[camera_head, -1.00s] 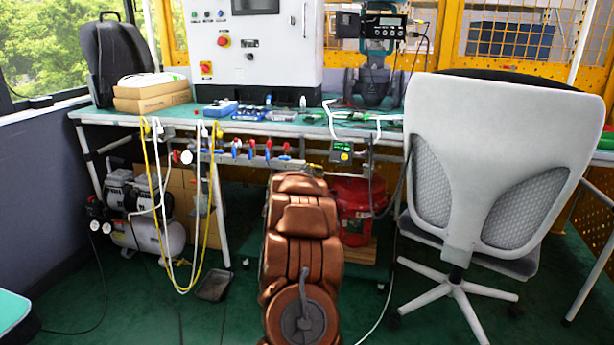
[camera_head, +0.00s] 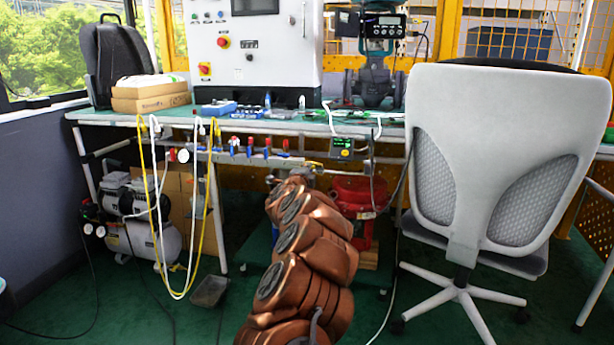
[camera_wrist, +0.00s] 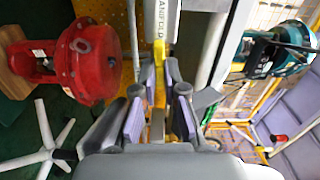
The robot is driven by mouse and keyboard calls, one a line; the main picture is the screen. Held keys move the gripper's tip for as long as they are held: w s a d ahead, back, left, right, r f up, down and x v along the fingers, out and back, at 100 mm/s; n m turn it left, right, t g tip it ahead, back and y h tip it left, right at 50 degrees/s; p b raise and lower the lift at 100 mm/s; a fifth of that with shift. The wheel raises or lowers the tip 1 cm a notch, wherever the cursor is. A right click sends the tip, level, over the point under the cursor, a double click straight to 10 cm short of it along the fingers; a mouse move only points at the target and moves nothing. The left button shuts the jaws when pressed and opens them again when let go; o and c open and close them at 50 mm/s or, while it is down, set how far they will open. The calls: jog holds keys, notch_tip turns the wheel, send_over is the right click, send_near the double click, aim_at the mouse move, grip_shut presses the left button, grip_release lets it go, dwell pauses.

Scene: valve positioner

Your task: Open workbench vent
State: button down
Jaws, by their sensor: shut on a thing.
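The workbench manifold, a pale rail (camera_head: 215,157) under the front edge of the bench, carries several blue and red valve handles (camera_head: 250,147). In the wrist view the rail (camera_wrist: 161,18) bears the lettering "MANIFOLD". A narrow yellow handle (camera_wrist: 159,90) runs down from it between my fingers. My gripper (camera_wrist: 160,80) is shut on this yellow handle, with a finger pad on each side. In the head view a small yellow piece (camera_head: 313,165) shows at the rail's right end, just above my arm's end. My fingers are hidden there.
A red round valve actuator (camera_head: 358,200) stands under the bench, right of my arm. A white office chair (camera_head: 490,150) blocks the right side. Yellow and white hoses (camera_head: 155,215) hang at the left, beside a compressor (camera_head: 150,240). A grey tray (camera_head: 210,291) lies on the floor.

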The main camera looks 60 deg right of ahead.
jog(key=shift+s+d+f+m, duration=0.1)
jog(key=shift+s+d+m, duration=0.1)
jog(key=shift+m, duration=0.3)
jog(key=c, duration=1.5)
grip_release()
jog(key=shift+o, duration=1.3)
jog(key=shift+w+a, duration=0.1)
jog(key=shift+a, duration=0.05)
jog(key=v, duration=1.2)
